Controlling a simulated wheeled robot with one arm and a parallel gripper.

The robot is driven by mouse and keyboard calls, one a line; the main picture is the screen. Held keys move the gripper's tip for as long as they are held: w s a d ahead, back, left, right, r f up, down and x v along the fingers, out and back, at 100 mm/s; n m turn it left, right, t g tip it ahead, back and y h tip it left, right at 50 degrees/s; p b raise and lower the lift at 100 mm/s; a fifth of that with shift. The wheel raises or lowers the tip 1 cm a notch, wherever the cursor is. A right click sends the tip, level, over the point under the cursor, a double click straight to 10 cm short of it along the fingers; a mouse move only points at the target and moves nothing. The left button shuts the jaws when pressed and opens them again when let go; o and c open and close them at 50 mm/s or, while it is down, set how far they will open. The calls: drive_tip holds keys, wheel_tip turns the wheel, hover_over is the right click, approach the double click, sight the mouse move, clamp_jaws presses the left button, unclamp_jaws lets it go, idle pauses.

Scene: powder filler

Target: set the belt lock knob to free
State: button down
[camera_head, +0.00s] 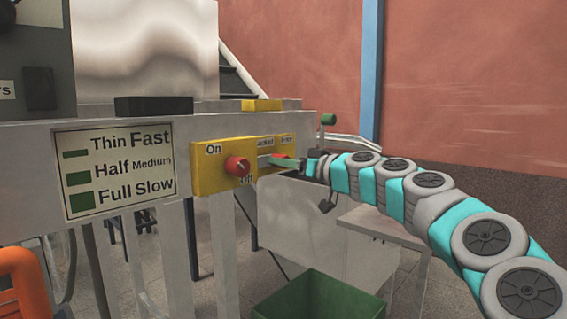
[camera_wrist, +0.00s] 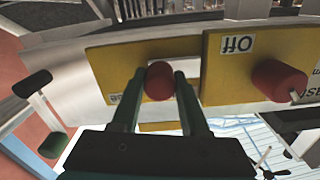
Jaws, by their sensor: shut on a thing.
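The belt lock knob is a red knob (camera_head: 281,156) on a yellow plate (camera_head: 266,143) whose labels are partly hidden; the left one seems to read "Locked". In the wrist view the same red knob (camera_wrist: 159,80) sits between the two green fingers of my gripper (camera_wrist: 158,88). The fingers are closed on its two sides. In the head view my gripper (camera_head: 287,163) reaches the plate from the right and covers part of it. The knob's pointing direction cannot be made out.
A second red knob (camera_head: 237,166) with "On" and "Off" labels is just left; it also shows at the right of the wrist view (camera_wrist: 279,80). A green-ended lever (camera_head: 328,119) rises to the right. A green bin (camera_head: 318,298) stands below.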

drive_tip(key=shift+w+d+r+b, duration=0.1)
drive_tip(key=shift+w+d+b, duration=0.35)
drive_tip(key=shift+w+d, duration=0.35)
drive_tip(key=shift+w+d+b, duration=0.45)
drive_tip(key=shift+w+d, duration=0.1)
drive_tip(key=shift+w, duration=0.35)
drive_tip(key=shift+c, duration=2.1)
unclamp_jaws()
drive_tip(key=shift+w, duration=0.1)
drive_tip(key=b+v, duration=0.1)
drive_tip(key=v, duration=0.7)
